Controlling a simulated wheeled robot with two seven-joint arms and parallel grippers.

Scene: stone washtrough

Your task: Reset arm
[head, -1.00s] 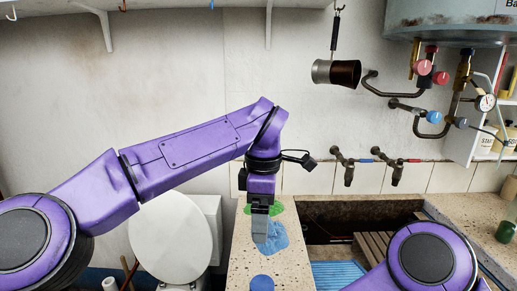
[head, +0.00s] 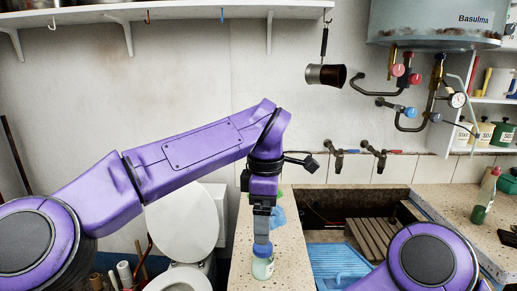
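My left arm reaches in from the left, and its gripper (head: 262,232) points down over the stone counter (head: 285,262). Its fingers show edge-on, so the gap between them cannot be seen. A jar with a blue lid (head: 263,264) stands upright below the fingertips, which overlap its lid in the picture; I cannot tell whether they touch. A blue cloth (head: 278,216) lies on the counter behind the gripper, with a bit of green beside it. Only a purple joint of my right arm shows at the lower right; its gripper is out of view.
A sunken trough (head: 350,212) with a wooden rack (head: 372,238) and a blue ribbed board (head: 338,262) lies right of the jar. A green bottle (head: 483,206) stands on the right ledge. A toilet (head: 183,222) is at left. A pot (head: 326,75) hangs on the wall.

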